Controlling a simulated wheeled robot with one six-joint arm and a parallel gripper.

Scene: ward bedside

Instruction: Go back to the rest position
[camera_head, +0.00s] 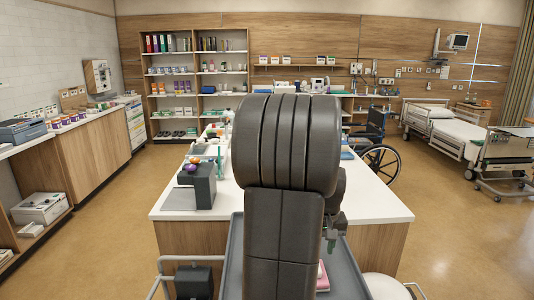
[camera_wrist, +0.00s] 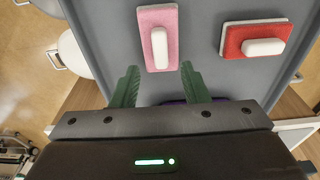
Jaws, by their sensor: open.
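My gripper (camera_wrist: 158,88) fills the lower part of the wrist view. Its two green fingers are apart, with nothing between them. A pink block with a white handle (camera_wrist: 148,46) lies on a grey tray (camera_wrist: 200,50) just ahead of the fingertips and does not touch them. A red block with a white handle (camera_wrist: 248,49) lies further right on the same tray. In the head view my arm hides the middle of the scene, and a green finger (camera_head: 331,245) shows beside it. A bit of the pink block (camera_head: 322,277) shows below.
A white-topped counter (camera_head: 376,205) stands ahead, bearing a dark device (camera_head: 199,184) on its left. A wheelchair (camera_head: 378,150) stands beyond it, and a bed (camera_head: 450,130) is at the right. A long cabinet (camera_head: 95,155) lines the left wall. Floor is clear at the right.

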